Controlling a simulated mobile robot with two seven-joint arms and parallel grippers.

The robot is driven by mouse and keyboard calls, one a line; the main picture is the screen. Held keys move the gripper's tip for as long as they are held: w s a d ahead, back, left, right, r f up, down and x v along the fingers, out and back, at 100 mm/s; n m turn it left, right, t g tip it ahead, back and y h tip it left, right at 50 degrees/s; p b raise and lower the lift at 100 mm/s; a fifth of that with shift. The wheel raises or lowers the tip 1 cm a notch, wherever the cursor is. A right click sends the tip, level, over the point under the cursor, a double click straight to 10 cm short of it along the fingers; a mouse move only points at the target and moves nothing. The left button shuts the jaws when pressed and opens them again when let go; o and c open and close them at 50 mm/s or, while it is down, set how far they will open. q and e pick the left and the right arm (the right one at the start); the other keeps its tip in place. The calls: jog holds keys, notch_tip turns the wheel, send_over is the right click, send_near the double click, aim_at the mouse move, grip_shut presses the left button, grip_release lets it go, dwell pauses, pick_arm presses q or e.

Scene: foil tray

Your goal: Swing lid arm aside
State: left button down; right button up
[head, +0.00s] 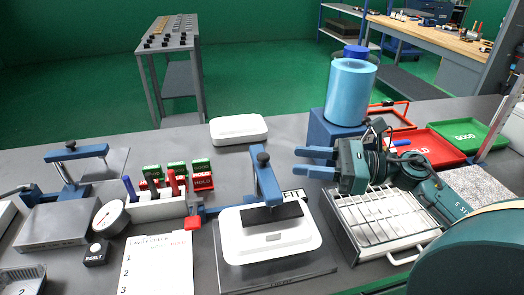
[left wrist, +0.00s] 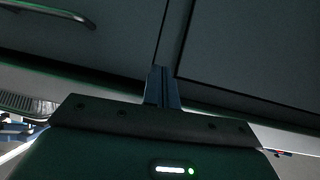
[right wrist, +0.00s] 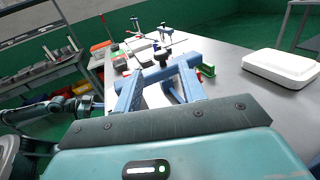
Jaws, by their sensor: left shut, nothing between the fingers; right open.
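The blue lid arm (head: 267,186) with a black knob (head: 263,158) stands over a white lidded tray (head: 235,243) in the head view. Its black pad (head: 250,218) lies over the tray's lid. My right gripper (head: 302,162) is open, to the right of the arm and apart from it, fingers pointing left. In the right wrist view the black knob (right wrist: 163,58) shows between the fingers (right wrist: 158,80), farther off. My left gripper (left wrist: 162,72) is shut and empty, facing dark panels. It is out of the head view.
A wire rack (head: 378,215) stands below my right gripper, and a light blue cylinder (head: 350,92) on a blue block behind it. A white box (head: 239,129) sits behind the arm. Left are a marker holder (head: 155,207), a round dial (head: 108,216) and a second blue-armed stand (head: 75,170).

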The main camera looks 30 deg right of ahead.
aim_at(263, 155)
jog(key=p+x, duration=0.2)
jog(key=x, duration=0.7)
grip_shut()
dwell(0.4)
